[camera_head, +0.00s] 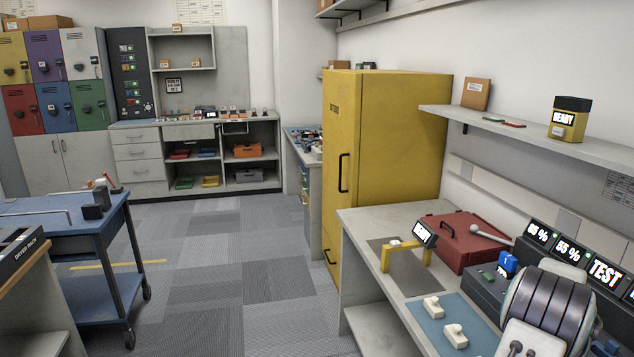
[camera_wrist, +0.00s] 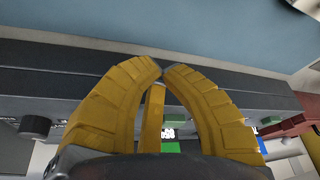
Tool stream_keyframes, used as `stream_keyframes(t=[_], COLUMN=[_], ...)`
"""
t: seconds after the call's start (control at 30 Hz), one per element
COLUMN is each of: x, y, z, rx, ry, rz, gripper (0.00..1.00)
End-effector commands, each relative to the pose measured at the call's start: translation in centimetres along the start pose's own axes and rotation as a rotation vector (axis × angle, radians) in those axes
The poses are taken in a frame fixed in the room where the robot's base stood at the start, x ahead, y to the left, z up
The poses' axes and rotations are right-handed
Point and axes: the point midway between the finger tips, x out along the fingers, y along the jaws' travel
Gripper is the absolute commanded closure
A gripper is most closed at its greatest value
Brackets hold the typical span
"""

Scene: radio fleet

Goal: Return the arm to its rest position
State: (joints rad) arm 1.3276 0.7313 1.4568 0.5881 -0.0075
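My gripper (camera_wrist: 162,68) shows in the wrist view as curved yellow fingers. The two large fingers arch inward and their tips nearly meet, so it looks shut. A narrow yellow piece stands between them lower down; I cannot tell if it is part of the gripper. I see no object clearly held at the tips. In the head view a thick banded grey and white form (camera_head: 548,310), which looks like my arm, fills the lower right in front of the bench. The gripper itself cannot be made out there.
The right bench (camera_head: 360,222) bears a red case (camera_head: 462,247), a yellow stand (camera_head: 389,260), a blue mat (camera_head: 425,331) with white pieces, and displays (camera_head: 602,272). A yellow cabinet (camera_head: 400,140) stands behind it. A blue cart (camera_head: 78,243) is left. Grey floor (camera_head: 215,270) between is clear.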

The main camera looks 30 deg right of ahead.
Motion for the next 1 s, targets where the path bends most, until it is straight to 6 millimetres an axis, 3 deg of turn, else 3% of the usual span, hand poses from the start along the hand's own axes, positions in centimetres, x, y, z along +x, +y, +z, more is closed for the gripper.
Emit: stream_keyframes(t=[0.03,0.07,0.17,0.4,0.7,0.9,1.0], x=[0.6,0.6,-1.4,-10.5,-19.8,-24.3,-26.4], y=[0.0,0.0,-0.4,-6.3,-11.4,-13.3,-14.4], z=[3.3,5.2,11.3,22.8,33.3,38.2,39.7], rx=[0.0,0.001,-0.005,-0.19,-0.533,-0.788,-0.907], ry=[-0.088,-0.139,-0.289,-0.478,-0.453,-0.323,-0.238], rz=[-0.001,-0.001,-0.003,-0.027,-0.075,-0.157,-0.22], gripper=[1.0,1.0,1.0,1.0,1.0,1.0,1.0])
